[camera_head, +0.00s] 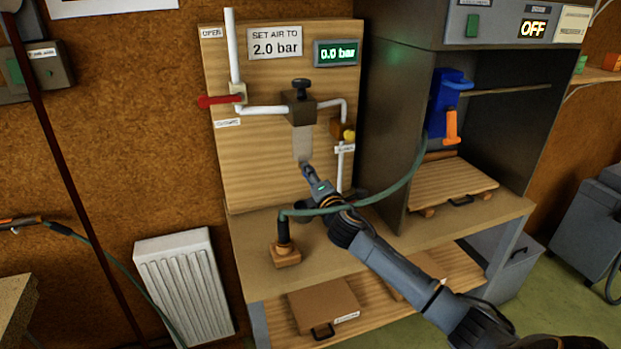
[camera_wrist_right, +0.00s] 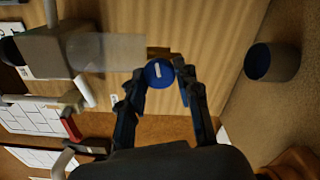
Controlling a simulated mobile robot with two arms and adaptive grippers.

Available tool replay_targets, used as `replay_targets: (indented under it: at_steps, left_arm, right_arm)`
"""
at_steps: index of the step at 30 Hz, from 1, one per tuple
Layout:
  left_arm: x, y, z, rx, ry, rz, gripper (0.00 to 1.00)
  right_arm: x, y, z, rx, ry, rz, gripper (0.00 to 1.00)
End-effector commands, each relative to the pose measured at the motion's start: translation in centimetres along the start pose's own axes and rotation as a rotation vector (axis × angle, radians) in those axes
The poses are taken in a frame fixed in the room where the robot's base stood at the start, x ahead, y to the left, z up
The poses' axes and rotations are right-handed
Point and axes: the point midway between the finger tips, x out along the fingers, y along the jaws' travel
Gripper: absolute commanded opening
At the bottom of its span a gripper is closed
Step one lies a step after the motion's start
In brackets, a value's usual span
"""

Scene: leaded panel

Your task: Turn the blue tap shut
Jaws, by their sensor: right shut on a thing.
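The blue tap (camera_wrist_right: 160,73) is a round blue knob with a short white mark, below the clear bowl (camera_head: 303,145) on the wooden panel (camera_head: 255,170). My right gripper (camera_wrist_right: 164,72) is shut on it, one finger on each side, in the right wrist view. In the head view the right gripper (camera_head: 306,168) reaches up to the bowl's lower end and hides most of the tap. My left gripper is not in view.
The red lever (camera_head: 216,100) points left on the white pipe. The gauge (camera_head: 337,53) reads 0.0 bar. A green hose (camera_head: 390,189) crosses by my right forearm. A dark cup (camera_wrist_right: 272,62) stands near the gripper. A hood (camera_head: 385,120) stands at right.

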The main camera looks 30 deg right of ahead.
Motion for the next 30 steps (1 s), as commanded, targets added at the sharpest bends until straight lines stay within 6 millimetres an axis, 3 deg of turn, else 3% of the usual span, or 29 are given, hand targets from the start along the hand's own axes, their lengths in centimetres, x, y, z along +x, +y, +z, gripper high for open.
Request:
replay_targets:
  at_steps: [9,26,27,30]
  left_arm:
    - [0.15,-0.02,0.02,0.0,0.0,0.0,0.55]
    - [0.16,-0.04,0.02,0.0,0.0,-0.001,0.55]
    - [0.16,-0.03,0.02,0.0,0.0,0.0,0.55]
    - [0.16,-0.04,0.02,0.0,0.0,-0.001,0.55]
  right_arm:
    - [0.0,-0.01,0.04,0.132,-0.001,0.0,0.01]
    - [0.01,-0.01,0.05,0.161,-0.001,-0.001,0.01]
    - [0.01,-0.01,0.05,0.161,-0.001,-0.001,0.37]
    - [0.01,-0.01,0.04,0.16,-0.001,-0.001,0.55]
